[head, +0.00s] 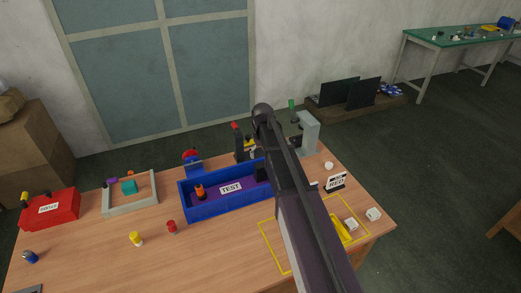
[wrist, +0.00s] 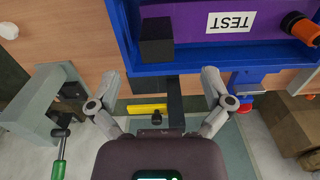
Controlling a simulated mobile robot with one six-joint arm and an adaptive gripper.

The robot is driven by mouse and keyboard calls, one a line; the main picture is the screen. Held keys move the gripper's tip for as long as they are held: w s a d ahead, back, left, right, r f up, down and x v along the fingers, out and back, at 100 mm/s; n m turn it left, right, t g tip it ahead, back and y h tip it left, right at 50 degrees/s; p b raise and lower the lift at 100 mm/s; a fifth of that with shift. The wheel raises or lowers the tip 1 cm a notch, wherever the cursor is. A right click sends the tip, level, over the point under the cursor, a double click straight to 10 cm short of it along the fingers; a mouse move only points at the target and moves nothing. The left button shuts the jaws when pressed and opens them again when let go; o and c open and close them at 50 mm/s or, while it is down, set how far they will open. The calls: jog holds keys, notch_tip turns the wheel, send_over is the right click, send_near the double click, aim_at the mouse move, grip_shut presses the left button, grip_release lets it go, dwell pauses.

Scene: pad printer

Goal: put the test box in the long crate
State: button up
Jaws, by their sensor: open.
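I cannot tell whether this is the test box or the crate's floor. A black block (wrist: 157,40) and an orange-and-black cylinder (wrist: 300,28) are on it. My gripper (wrist: 162,86) is open and empty, above the area behind the crate; my arm hides it in the head view.
A black bar (wrist: 175,100) and a yellow piece (wrist: 147,108) lie between my fingers in the picture. A grey press (head: 309,132) stands right of my arm. Left are a grey tray (head: 130,208) and a red box (head: 50,209). Red (head: 171,227) and yellow (head: 136,239) pieces stand in front.

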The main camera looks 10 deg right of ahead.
jog(key=s+m, duration=0.2)
jog(key=s, duration=2.1)
jog(key=shift+a, duration=0.15)
dwell(0.8)
